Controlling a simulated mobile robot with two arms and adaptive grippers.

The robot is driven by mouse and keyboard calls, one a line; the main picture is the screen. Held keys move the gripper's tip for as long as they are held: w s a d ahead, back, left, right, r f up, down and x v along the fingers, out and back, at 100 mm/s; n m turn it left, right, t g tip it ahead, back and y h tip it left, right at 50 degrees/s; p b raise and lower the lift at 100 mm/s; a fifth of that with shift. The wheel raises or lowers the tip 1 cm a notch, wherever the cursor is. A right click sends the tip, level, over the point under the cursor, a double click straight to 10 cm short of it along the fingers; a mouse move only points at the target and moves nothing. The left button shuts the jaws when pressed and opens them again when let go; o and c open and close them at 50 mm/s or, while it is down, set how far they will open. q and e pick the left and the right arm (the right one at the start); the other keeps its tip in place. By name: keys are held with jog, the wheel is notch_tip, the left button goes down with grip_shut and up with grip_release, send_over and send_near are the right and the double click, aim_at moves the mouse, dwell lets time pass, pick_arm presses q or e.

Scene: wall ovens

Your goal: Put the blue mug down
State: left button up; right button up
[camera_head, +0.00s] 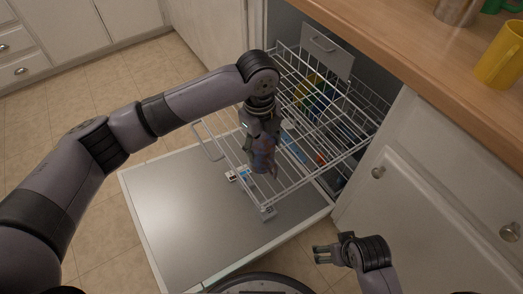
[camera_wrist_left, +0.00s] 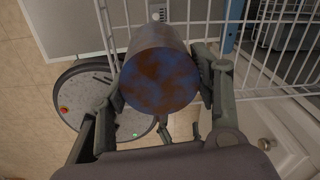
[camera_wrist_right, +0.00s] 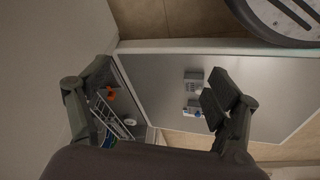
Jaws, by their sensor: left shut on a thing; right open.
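The blue mug (camera_head: 263,155) has brownish-red blotches and is in my left gripper (camera_head: 262,130), over the pulled-out upper dishwasher rack (camera_head: 232,160) in the head view. In the left wrist view the mug (camera_wrist_left: 160,80) sits between the two fingers of the left gripper (camera_wrist_left: 162,88), its round blotched face toward the camera. White rack wires show behind it; I cannot tell whether it touches them. My right gripper (camera_head: 334,254) is open and empty, low at the right of the head view, in front of the cabinet. Its spread fingers (camera_wrist_right: 155,95) show in the right wrist view.
The dishwasher door (camera_head: 180,215) lies open below the rack. Dishes, including a yellow one (camera_head: 308,92), are inside the dishwasher. A wooden counter (camera_head: 430,50) at the upper right holds a yellow mug (camera_head: 501,55). White cabinets (camera_head: 440,190) flank the dishwasher. Tiled floor (camera_head: 90,120) is clear at left.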

pick_arm(q)
jog(key=shift+f, duration=1.5)
pick_arm(e)
jog(key=shift+w+v, duration=0.2)
jog(key=shift+v, duration=1.05)
pick_arm(q)
jog(key=o, duration=1.5)
jog(key=shift+o, duration=0.2)
jog(key=shift+r, duration=0.15)
jog(key=r+p, duration=0.1)
jog(key=r, duration=0.5)
jog(key=r+p, duration=0.1)
jog(key=r, duration=0.4)
jog(key=shift+s+a+r, duration=0.1)
jog(key=shift+a+r, duration=0.1)
jog(key=shift+r, duration=0.15)
pick_arm(e)
notch_tip(320, 180, down, 10)
jog(key=shift+s, duration=0.45)
jog(key=shift+s, duration=0.1)
